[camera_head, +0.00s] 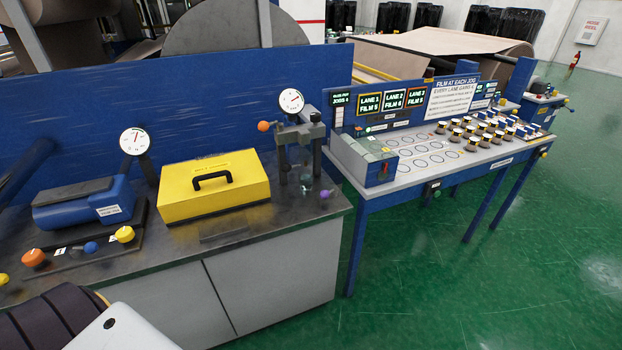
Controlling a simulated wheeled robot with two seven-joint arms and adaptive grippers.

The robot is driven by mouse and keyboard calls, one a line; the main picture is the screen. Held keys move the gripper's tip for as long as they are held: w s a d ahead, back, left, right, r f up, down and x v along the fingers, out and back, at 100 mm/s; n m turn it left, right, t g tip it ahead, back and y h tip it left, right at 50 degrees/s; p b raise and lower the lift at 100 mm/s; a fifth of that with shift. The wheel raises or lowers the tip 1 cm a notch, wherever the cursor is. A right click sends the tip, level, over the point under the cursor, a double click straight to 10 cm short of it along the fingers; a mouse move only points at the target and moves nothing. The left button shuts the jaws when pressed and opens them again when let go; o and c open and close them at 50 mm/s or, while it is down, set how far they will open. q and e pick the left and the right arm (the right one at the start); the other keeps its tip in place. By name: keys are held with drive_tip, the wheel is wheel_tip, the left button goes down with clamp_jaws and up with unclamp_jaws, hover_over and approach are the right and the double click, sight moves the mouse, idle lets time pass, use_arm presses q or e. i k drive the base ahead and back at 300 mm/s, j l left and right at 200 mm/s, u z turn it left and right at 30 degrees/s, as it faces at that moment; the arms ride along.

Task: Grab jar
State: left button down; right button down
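Several small jar-like containers with pale and dark bands (468,131) stand in rows on the light top of the blue-legged table (420,171), right of centre. They are too small to tell apart in detail. Empty printed circles lie on the tabletop to their left. Neither of my grippers shows in the head view. A white part at the bottom left seems to be mine; no fingers show on it.
A dark-topped grey cabinet (265,276) stands in front, carrying a yellow box (212,187), a blue device (84,203) and a gauge stand (300,135). Lit lane signs (393,100) stand behind the table. Green floor (540,240) is open at right.

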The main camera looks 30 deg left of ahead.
sight(306, 176)
drive_tip(key=i+l+u, duration=0.15)
drive_tip(key=l+u, duration=0.15)
drive_tip(key=i+l+u, duration=0.1)
drive_tip(key=l+u, duration=0.15)
drive_tip(key=i+l+u, duration=0.1)
drive_tip(key=l+u, duration=0.5)
drive_tip(key=l, duration=0.15)
